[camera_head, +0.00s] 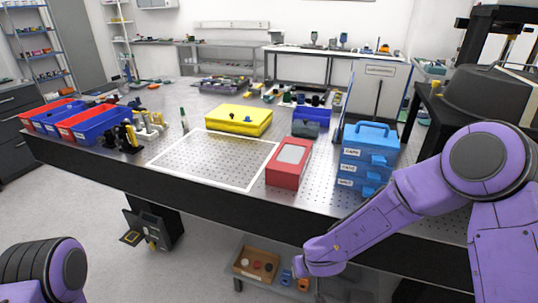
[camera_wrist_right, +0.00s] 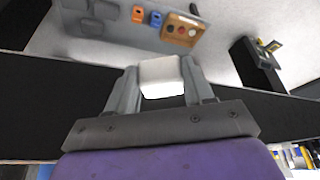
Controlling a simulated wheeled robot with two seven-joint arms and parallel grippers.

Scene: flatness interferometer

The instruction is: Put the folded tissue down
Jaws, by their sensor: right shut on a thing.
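The folded tissue (camera_wrist_right: 162,77) is a small white block in the right wrist view. My right gripper (camera_wrist_right: 161,86) is shut on it, with one grey finger on each side. Beyond the tissue the right wrist view shows a dark band, the pale floor and a lower shelf, so it is held out over no clear tabletop. In the head view my right purple arm reaches to the lower middle, in front of the table's front edge; its fingers and the tissue cannot be made out there. My left gripper is out of view; only part of that arm shows at lower left.
The perforated metal table (camera_head: 330,203) has a bare white-outlined area (camera_head: 213,160). Beside it stand a red box with a pale top (camera_head: 289,162), a yellow case (camera_head: 238,120), a blue drawer cabinet (camera_head: 368,155) and red and blue bins (camera_head: 98,127). A wooden tray (camera_head: 256,264) sits below.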

